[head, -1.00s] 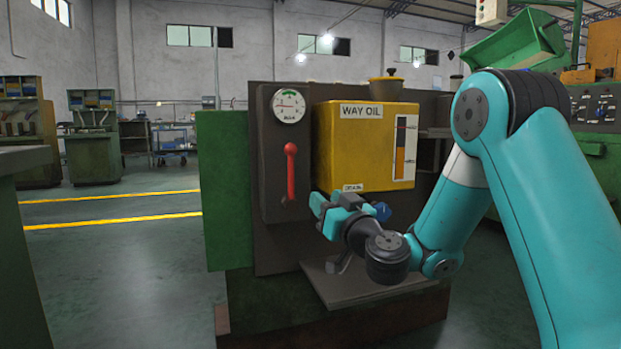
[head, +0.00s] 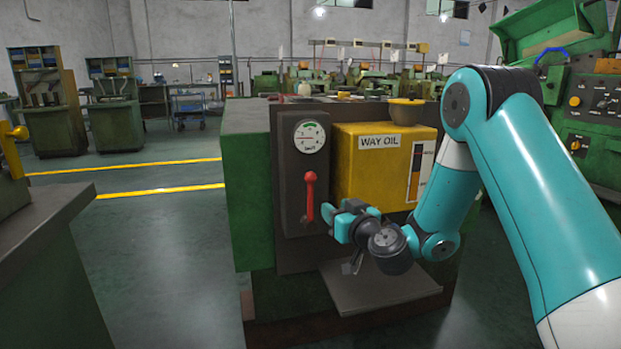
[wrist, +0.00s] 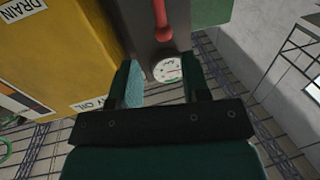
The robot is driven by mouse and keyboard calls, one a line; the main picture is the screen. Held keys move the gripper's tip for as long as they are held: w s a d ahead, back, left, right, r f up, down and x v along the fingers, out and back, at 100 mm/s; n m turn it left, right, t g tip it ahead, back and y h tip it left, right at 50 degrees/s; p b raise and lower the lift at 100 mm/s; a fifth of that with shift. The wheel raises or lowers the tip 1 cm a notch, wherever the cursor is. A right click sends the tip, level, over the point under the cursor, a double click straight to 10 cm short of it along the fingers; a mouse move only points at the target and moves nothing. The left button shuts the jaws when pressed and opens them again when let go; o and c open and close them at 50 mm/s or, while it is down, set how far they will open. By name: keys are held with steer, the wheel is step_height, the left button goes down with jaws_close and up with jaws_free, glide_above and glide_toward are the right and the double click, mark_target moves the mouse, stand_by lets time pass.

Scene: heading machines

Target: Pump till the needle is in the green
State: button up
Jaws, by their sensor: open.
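The red pump lever (head: 310,196) is on a dark panel (head: 291,181) and stands near vertical with its round knob at the top. Above it is the round white gauge (head: 309,136); its needle appears to point left, outside the green at the top of the dial, though it is small. In the wrist view the lever (wrist: 161,20) is at the top edge and the gauge (wrist: 167,70) shows between the fingers. My gripper (head: 334,219) is open and empty, just right of the lever's lower part, apart from the knob. Its fingers (wrist: 161,82) also show in the wrist view.
The yellow way oil tank (head: 366,174) is right of the panel, close above my gripper. A grey ledge (head: 380,290) juts out below. A green machine edge (head: 45,260) stands at the left, with open floor (head: 165,260) between. A green machine with controls (head: 598,110) stands at the right.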

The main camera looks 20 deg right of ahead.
mark_target(312, 190)
steer(key=w+p, duration=0.3)
steer(key=w, duration=0.1)
steer(key=w+a+p, duration=0.1)
steer(key=w+p, duration=0.2)
steer(key=w, duration=0.2)
steer(key=w+p, duration=0.2)
steer(key=w, duration=0.2)
steer(key=shift+w+a+p, duration=0.3)
steer(key=shift+w+p, duration=0.05)
steer(key=shift+p, duration=0.05)
jaws_close()
